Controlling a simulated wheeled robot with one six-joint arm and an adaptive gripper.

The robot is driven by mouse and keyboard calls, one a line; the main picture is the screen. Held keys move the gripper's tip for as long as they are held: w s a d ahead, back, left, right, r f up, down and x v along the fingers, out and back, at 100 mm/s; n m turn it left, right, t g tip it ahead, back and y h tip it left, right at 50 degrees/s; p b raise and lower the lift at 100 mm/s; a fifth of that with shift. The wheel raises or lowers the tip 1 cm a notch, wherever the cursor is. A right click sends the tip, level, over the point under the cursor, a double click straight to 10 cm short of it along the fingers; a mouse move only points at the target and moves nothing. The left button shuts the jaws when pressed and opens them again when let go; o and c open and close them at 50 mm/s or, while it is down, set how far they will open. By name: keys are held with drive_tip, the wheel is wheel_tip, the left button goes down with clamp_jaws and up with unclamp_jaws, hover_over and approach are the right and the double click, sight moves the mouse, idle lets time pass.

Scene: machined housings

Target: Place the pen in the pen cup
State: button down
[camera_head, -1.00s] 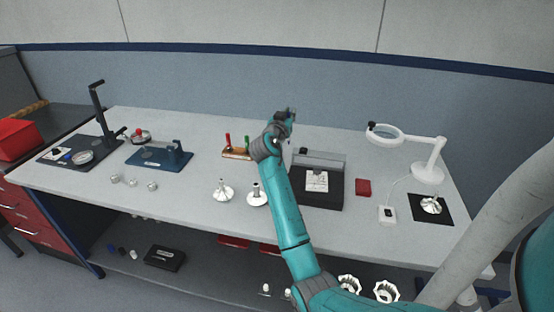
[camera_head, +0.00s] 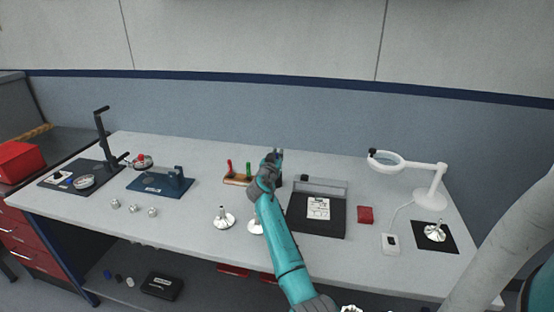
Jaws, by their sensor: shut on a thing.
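My gripper (camera_head: 277,155) is over the back middle of the bench, just right of a small wooden rack with a red and a green handle. It is small in the view and seen from behind my arm. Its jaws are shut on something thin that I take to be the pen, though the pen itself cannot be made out. I cannot pick out the pen cup with certainty. A dark shape beside my wrist is partly hidden by the arm.
The wooden rack (camera_head: 237,181) is close on the left. A black tray (camera_head: 303,226) is on the right, with a red block (camera_head: 365,215) and a magnifier lamp (camera_head: 438,185) beyond. A blue fixture (camera_head: 160,183) stands left. Metal parts (camera_head: 223,220) sit near the front edge.

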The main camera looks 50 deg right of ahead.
drive_tip(key=shift+f, duration=0.85)
drive_tip(key=c, duration=1.2)
unclamp_jaws()
drive_tip(key=shift+o, duration=0.2)
drive_tip(key=v, duration=0.7)
drive_tip(key=shift+a, duration=0.2)
drive_tip(key=shift+s, duration=0.1)
